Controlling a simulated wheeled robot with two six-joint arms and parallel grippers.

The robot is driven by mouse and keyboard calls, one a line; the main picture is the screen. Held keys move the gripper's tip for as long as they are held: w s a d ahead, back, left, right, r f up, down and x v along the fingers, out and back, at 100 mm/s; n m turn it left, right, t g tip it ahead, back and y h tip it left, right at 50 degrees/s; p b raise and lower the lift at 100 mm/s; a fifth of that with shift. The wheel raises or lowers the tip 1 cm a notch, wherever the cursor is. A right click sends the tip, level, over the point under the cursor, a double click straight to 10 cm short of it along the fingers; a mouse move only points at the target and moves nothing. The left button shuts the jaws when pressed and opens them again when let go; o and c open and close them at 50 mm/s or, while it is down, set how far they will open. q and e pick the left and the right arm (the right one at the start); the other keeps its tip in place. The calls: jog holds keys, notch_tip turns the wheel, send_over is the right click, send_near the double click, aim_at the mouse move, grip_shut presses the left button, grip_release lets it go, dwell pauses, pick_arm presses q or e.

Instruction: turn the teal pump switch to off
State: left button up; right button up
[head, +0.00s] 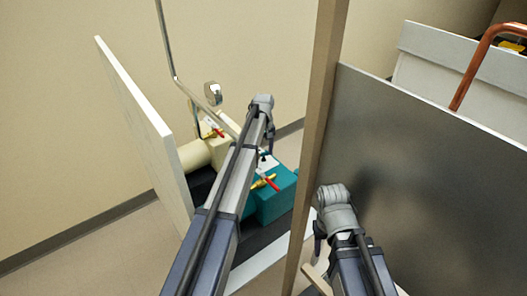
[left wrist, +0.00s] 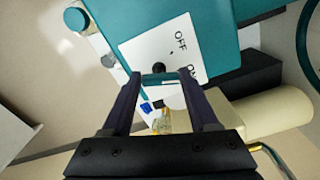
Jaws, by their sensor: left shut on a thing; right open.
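The teal pump (head: 275,203) stands low behind the wooden post, partly hidden by my left arm. It fills the top of the left wrist view (left wrist: 215,15). Its white plate (left wrist: 150,45) carries the words OFF and ON. The black switch knob (left wrist: 158,67) lies between the tips of my left gripper (left wrist: 160,78), which is shut on it. I cannot tell which word the switch points to. In the head view my left gripper (head: 268,140) reaches down beside the plate. My right gripper (head: 318,240) is open, in front of the post, away from the pump.
A cream pump (head: 192,155) with a red-handled valve stands left of the teal one. A pale panel (head: 140,125) is at left. A wooden post (head: 318,120) and a dark panel (head: 430,170) bound the right. A thin metal pipe (head: 166,45) hangs above.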

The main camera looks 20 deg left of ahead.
aim_at(264, 153)
pick_arm(q)
jog(key=shift+n, duration=1.7)
jog(key=o, duration=1.4)
notch_tip(264, 153, up, 8)
jog(key=p, duration=0.7)
jog(key=shift+f+p, duration=0.1)
jog(key=shift+p, duration=0.3)
